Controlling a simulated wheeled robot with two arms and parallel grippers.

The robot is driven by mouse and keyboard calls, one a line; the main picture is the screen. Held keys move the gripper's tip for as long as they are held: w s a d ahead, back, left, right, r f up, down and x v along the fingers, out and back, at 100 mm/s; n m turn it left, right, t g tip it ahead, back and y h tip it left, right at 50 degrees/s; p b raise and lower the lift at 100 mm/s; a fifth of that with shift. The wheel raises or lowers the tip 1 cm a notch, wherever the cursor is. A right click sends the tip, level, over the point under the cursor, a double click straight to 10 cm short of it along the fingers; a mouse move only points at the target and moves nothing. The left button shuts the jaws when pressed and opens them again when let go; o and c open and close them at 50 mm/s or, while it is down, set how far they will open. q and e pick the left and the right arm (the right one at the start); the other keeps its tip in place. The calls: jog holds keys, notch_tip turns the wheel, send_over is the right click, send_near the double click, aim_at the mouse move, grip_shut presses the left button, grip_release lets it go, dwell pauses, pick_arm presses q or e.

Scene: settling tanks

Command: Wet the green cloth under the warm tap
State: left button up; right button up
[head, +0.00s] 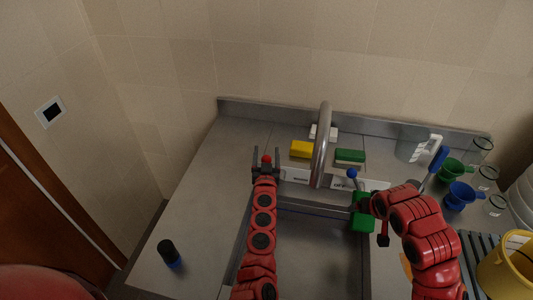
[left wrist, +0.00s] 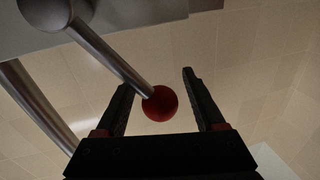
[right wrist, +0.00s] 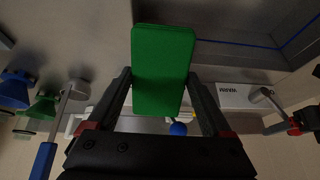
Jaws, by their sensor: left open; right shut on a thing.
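The green cloth (head: 361,220), a folded block, is held by my right gripper (head: 366,206) over the back right of the sink basin (head: 318,255). It also fills the upper middle of the right wrist view (right wrist: 163,70), between the fingers. The curved metal tap spout (head: 322,145) stands behind the basin; I see no water from it. My left gripper (head: 266,165) is open around the red knob (head: 266,158). In the left wrist view, the red knob (left wrist: 160,103) on its metal lever lies between the fingers, touching neither visibly. A blue knob (head: 351,173) stands right of the spout.
A yellow sponge (head: 302,149) and a green sponge (head: 350,156) lie behind the sink. Blue and green funnels (head: 459,195) and glass jars stand at right, near a yellow bucket (head: 505,265). A dark cylinder (head: 168,252) stands on the otherwise clear left counter (head: 203,200).

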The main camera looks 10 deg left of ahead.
pick_arm(q)
grip_shut()
dwell(0.4)
dwell(1.1)
